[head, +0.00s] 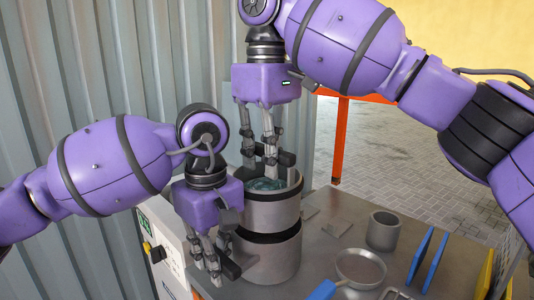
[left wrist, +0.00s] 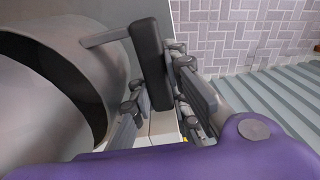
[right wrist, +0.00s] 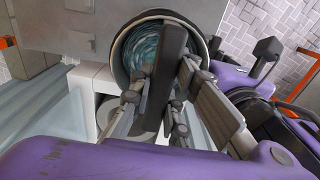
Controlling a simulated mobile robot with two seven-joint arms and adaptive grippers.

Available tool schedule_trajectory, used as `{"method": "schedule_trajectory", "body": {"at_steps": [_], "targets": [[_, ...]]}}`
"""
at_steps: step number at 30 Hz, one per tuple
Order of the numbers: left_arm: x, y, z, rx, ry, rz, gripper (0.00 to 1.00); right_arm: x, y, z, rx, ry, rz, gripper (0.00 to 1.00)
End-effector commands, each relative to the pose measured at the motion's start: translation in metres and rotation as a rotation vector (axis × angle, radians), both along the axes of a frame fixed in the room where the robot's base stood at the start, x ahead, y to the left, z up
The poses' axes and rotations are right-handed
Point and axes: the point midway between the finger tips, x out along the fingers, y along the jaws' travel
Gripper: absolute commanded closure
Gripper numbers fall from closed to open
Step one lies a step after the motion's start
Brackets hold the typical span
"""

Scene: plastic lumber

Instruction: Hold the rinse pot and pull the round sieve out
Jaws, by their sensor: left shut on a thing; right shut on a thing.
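The round sieve (head: 272,211) is a grey cylinder with teal contents in its open top. It stands upright above the rim of the grey rinse pot (head: 270,262), with a dark band between them; how far its lower end reaches into the pot is hidden. My right gripper (head: 262,158) comes from above and is shut on the sieve's black handle (right wrist: 166,72). My left gripper (head: 216,262) is shut on the pot's black side handle (left wrist: 151,62), low on the left side. The pot's curved wall (left wrist: 50,95) fills the left of the left wrist view.
The metal worktop is partly clear right of the pot. On it are a grey cup (head: 383,230), a round pan (head: 361,267) with a blue handle, and blue upright panels (head: 421,262). A white box (head: 170,252) is at left; a corrugated wall (head: 110,90) stands behind.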

Motion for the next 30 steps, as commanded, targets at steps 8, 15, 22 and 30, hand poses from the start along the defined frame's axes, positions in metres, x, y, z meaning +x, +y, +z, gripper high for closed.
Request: {"method": "schedule_trajectory", "body": {"at_steps": [8,15,22,30], "targets": [[0.000,0.000,0.000,-0.001,0.001,-0.001,1.00,0.000,0.000,0.001,0.001,-0.001,0.000,1.00],[0.000,0.000,0.000,0.000,0.000,0.000,0.62,0.000,0.000,0.001,0.001,-0.001,0.000,1.00],[0.000,0.000,0.000,0.000,0.000,0.000,0.62,0.000,0.000,0.001,0.001,-0.001,0.000,1.00],[0.001,-0.001,0.027,-0.002,-0.004,0.000,0.62,0.000,0.000,0.001,0.001,-0.001,0.000,1.00]]}}
